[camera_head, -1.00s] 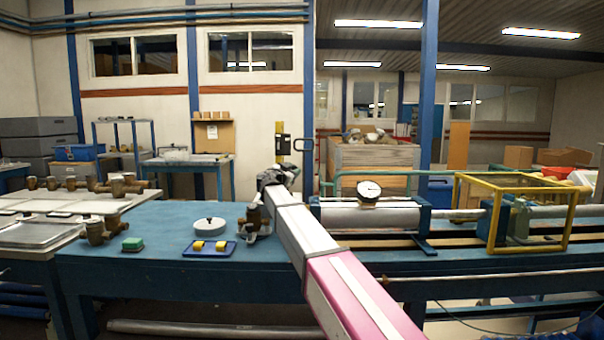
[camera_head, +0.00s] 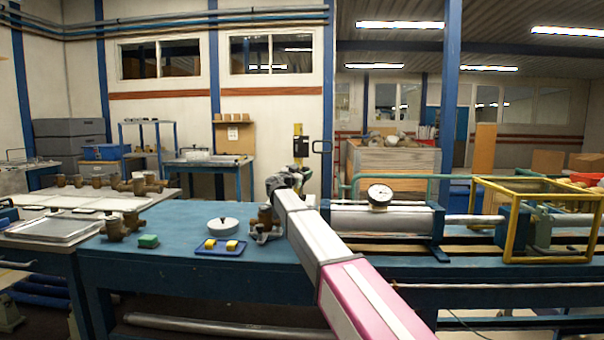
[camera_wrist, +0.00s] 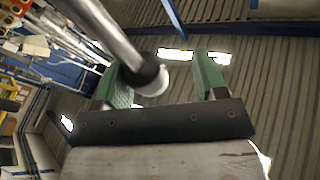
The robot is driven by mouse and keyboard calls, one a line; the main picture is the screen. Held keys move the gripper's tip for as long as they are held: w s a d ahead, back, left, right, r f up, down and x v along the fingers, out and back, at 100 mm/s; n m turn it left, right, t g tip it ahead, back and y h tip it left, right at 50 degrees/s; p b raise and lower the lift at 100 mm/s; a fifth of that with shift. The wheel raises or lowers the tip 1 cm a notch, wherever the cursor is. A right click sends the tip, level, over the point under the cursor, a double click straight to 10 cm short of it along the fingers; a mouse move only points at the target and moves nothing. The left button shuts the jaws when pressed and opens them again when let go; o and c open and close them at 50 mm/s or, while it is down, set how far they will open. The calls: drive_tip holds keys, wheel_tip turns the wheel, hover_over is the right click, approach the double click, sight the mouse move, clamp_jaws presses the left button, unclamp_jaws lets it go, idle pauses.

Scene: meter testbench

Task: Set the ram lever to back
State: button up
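My gripper (camera_wrist: 160,78) is open in the wrist view, its two green fingers well apart. A bare metal rod (camera_wrist: 110,32) with a black collar and a pale round end comes in from the upper left. Its end overlaps the left finger and reaches the gap; I cannot tell whether it touches. It may be the ram lever, but I cannot be sure. In the head view my gripper (camera_head: 288,178) is small and dark, at the left end of the ram cylinder (camera_head: 385,222). No lever can be made out clearly there.
A round dial gauge (camera_head: 380,195) sits on the cylinder. A yellow frame (camera_head: 508,220) stands at the right. On the blue bench (camera_head: 180,240) are a white round lid (camera_head: 223,224), a blue tray (camera_head: 208,250) with yellow blocks, a green block (camera_head: 148,241) and brass fittings (camera_head: 124,226).

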drive_tip(key=shift+r, duration=0.5)
wheel_tip(320, 180, up, 3)
drive_tip(key=shift+f, duration=0.1)
drive_tip(key=s+a+r, duration=0.7)
drive_tip(key=s, duration=0.2)
drive_tip(key=shift+a, duration=0.3)
